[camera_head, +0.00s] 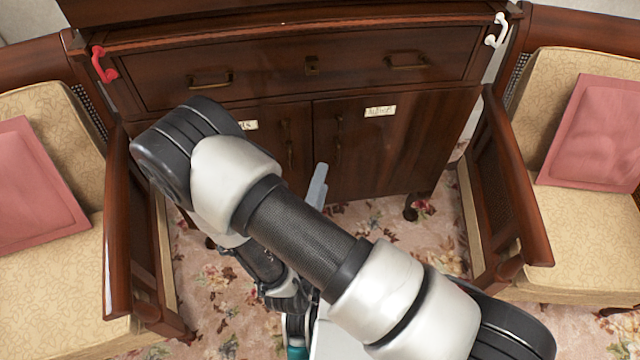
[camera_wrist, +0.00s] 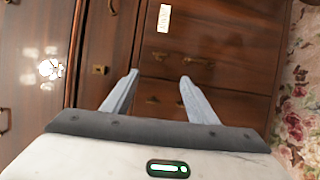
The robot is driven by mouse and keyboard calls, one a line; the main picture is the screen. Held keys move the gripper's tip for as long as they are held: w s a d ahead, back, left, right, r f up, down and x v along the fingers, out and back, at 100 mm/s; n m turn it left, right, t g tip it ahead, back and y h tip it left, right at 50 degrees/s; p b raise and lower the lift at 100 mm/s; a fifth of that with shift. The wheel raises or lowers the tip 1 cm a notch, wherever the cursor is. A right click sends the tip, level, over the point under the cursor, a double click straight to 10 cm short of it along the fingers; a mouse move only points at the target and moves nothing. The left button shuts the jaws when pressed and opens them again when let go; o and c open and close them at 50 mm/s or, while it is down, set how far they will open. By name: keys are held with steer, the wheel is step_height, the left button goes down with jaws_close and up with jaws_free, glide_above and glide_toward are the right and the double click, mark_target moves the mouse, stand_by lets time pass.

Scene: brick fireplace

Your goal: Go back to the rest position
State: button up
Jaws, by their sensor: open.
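My gripper (camera_wrist: 160,84) is open in the wrist view, with its two grey fingers apart and nothing between them. It faces the dark wooden cabinet (camera_wrist: 225,45), which appears turned on its side there. In the head view, my arm reaches across the middle and hides most of the gripper. One grey finger (camera_head: 318,185) shows in front of the doors of the cabinet (camera_head: 400,150). I cannot tell the exact gap between the fingers and the cabinet.
Flowered carpet (camera_head: 420,235) lies open between the chairs.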

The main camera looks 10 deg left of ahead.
stand_by(0.3)
steer(key=w+a+r+m+g+y, duration=0.2)
steer(key=w+r+m+g, duration=0.4)
steer(key=w+m, duration=0.3)
step_height(320, 180, up, 10)
steer(key=d+m+g+y, duration=0.2)
steer(key=s+d+r+m+g+y, duration=0.1)
steer(key=s+d+r+m+g, duration=0.1)
steer(key=s+d+r, duration=0.55)
steer(key=s+d+r+m+g+h, duration=0.1)
steer(key=s+d+r+m+h, duration=0.15)
steer(key=s+d, duration=0.45)
steer(key=s+d+r+m+g+h, duration=0.1)
steer(key=s+d+r+m, duration=0.1)
steer(key=s+d+r, duration=0.35)
step_height(320, 180, up, 23)
steer(key=s+p, duration=0.1)
steer(key=p, duration=2.4)
steer(key=shift+s+r+n+y, duration=0.15)
steer(key=shift+s+n+y, duration=0.15)
steer(key=shift+n+y, duration=0.05)
